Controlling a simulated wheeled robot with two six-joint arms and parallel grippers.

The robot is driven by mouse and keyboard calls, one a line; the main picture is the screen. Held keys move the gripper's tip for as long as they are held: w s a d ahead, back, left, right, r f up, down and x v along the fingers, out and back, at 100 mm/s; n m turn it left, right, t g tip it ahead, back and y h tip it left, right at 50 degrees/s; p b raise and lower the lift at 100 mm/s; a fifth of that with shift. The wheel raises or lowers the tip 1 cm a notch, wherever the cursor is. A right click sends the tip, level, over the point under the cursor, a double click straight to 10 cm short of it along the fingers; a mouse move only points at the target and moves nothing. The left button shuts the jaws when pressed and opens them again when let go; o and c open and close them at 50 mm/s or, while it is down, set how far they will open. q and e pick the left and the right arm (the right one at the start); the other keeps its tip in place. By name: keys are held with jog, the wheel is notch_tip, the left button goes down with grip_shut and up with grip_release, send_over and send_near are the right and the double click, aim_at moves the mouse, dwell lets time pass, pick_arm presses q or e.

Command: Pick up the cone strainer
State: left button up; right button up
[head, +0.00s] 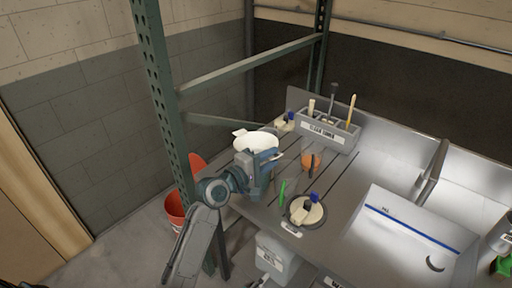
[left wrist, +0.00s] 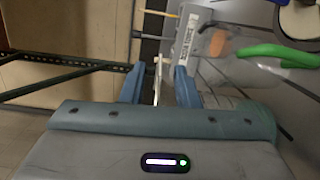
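The likely cone strainer is a white, round, shallow-looking piece (head: 256,141) with a small tab, at the left end of the bench in the head view. My left gripper (head: 268,160) is just in front of it and hides its lower part. In the left wrist view the two blue fingers of the left gripper (left wrist: 159,84) are apart. A thin pale strip shows between them; I cannot tell whether it is part of the strainer or whether the fingers touch it. My right gripper is not in view.
A grey caddy (head: 327,131) with tools stands at the back of the bench. An orange item (head: 311,161) and a round container (head: 306,210) stand right of the left gripper. A green rack post (head: 160,90) rises close to my left arm. A red bucket (head: 175,208) is below.

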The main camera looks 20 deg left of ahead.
aim_at(280, 153)
pick_arm(q)
jog(key=shift+x, duration=1.55)
jog(key=shift+a, duration=0.15)
grip_shut()
